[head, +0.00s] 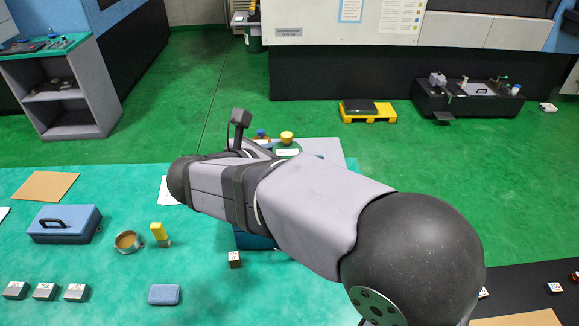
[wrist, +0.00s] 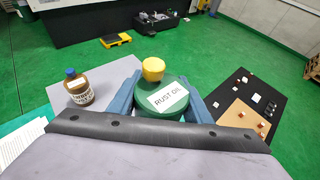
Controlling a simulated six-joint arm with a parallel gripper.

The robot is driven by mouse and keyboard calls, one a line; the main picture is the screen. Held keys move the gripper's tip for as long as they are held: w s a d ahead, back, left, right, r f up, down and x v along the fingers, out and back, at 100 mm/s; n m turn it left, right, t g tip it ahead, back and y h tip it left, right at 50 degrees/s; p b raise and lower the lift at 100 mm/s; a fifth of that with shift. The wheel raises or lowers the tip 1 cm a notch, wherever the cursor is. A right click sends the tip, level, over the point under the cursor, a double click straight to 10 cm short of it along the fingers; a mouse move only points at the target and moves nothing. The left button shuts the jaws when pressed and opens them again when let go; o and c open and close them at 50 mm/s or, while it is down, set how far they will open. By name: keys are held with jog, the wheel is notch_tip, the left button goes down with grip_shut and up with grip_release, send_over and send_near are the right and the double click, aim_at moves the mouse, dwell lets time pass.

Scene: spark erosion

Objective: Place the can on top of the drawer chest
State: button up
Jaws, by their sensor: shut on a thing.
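The can is green with a yellow cap and a white "RUST OIL" label; it shows in the wrist view (wrist: 163,103) between the two blue fingers of my gripper (wrist: 162,88). My gripper is shut on it. In the head view, the can (head: 287,150) shows behind my arm, its lower part hidden. I cannot tell whether it touches the surface below. A dark blue box-like thing (head: 254,241) shows just below my arm in the head view, mostly hidden. It may be the drawer chest, but I cannot tell.
A brown bottle with a blue cap (wrist: 80,88) stands left of the can on a grey surface (wrist: 108,75). On the green table are a blue toolbox (head: 65,224), a tape roll (head: 128,242), a yellow-topped item (head: 160,234), a blue case (head: 164,294) and a small cube (head: 234,259).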

jog(key=w+d, duration=0.4)
jog(key=w, duration=0.6)
jog(key=w+d, duration=0.5)
jog(key=w, duration=0.6)
jog(key=shift+s+a+f+p, duration=0.1)
jog(key=shift+f+p, duration=0.45)
jog(key=shift+f, duration=1.95)
jog(key=shift+s+a+f+p, duration=0.1)
jog(key=shift+f+p, duration=0.4)
jog(key=shift+f, duration=2.05)
jog(key=shift+s+a+f+p, duration=0.1)
jog(key=shift+f+p, duration=0.45)
jog(key=shift+f, duration=1.95)
jog(key=shift+d, duration=0.1)
jog(key=shift+f, duration=0.2)
jog(key=o, duration=1)
jog(key=shift+o, duration=1.2)
